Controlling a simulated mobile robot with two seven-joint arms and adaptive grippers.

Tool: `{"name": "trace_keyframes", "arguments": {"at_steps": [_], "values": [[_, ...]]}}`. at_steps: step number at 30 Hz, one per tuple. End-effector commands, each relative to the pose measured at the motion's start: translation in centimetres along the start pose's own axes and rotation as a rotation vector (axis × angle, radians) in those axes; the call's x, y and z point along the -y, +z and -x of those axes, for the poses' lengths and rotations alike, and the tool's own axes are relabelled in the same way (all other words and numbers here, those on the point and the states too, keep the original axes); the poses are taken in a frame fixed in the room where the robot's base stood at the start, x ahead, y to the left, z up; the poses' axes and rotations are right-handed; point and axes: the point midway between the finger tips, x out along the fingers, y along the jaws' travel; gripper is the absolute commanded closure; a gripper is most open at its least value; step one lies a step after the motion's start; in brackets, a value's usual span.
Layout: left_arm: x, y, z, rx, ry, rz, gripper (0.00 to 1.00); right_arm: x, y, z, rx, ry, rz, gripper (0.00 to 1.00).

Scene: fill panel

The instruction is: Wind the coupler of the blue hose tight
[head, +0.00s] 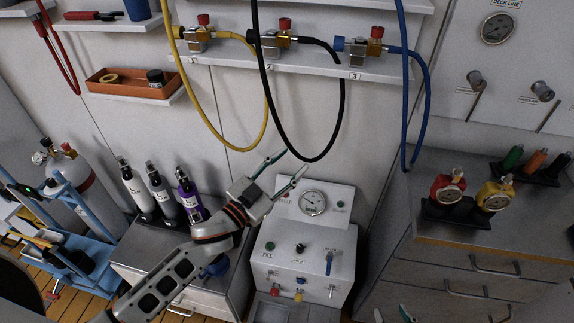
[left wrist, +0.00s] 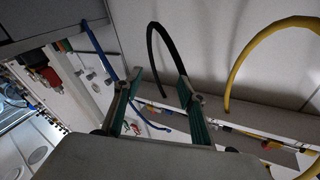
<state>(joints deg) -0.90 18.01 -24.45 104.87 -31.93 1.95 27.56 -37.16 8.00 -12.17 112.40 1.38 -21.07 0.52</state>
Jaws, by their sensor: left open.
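The blue hose (head: 427,90) hangs in a long loop right of the shelf valves. Its end meets the brass coupler (head: 374,48) at valve 3; how tight it sits cannot be seen. My left gripper (head: 295,161) is open and empty, just below the black hose loop and well below and left of that coupler. In the left wrist view its open fingers (left wrist: 160,77) frame the black hose (left wrist: 158,50); the blue hose (left wrist: 100,50) shows at left. Teal tips at the bottom edge look like my right gripper (head: 392,314); the rest is cut off.
The yellow hose (head: 207,120) and black hose (head: 266,85) hang from valves 1 and 2 beside the blue one. A white gauge box (head: 285,250) stands below my left gripper. Bottles (head: 135,190) stand at left; red and yellow gauges stand on the right cabinet (head: 530,230).

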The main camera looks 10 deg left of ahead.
Motion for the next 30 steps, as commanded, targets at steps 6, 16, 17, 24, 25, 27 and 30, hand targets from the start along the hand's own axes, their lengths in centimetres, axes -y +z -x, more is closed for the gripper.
{"name": "trace_keyframes", "arguments": {"at_steps": [6, 16, 17, 24, 25, 27, 30], "values": [[0.2, 0.4, 0.3, 0.009, -0.009, 0.0, 0.59, 0.0, 0.0, 0.0, 0.0, 0.0, 0.0, 0.63], [0.2, 0.4, 0.3, 0.008, -0.008, 0.001, 0.59, 0.0, 0.0, 0.0, -0.001, 0.0, -0.001, 0.63], [0.2, 0.4, 0.3, 0.008, -0.008, 0.001, 0.59, 0.0, 0.0, 0.0, -0.001, 0.0, -0.001, 0.63], [1.1, -3.3, -2.2, -0.097, 0.038, -0.059, 0.59, 0.1, 0.3, -0.2, -0.001, -0.001, -0.001, 0.63], [1.2, -4.4, -2.8, -0.125, 0.054, -0.077, 0.59, 0.1, 0.4, -0.3, -0.001, -0.001, -0.001, 0.63], [1.5, -7.0, -4.2, -0.193, 0.098, -0.122, 0.59, 0.1, 0.6, -0.5, -0.001, -0.001, -0.001, 0.63], [1.6, -10.4, -5.9, -0.279, 0.173, -0.195, 0.59, 0.2, 0.9, -0.7, -0.001, -0.001, -0.001, 0.63]]}}
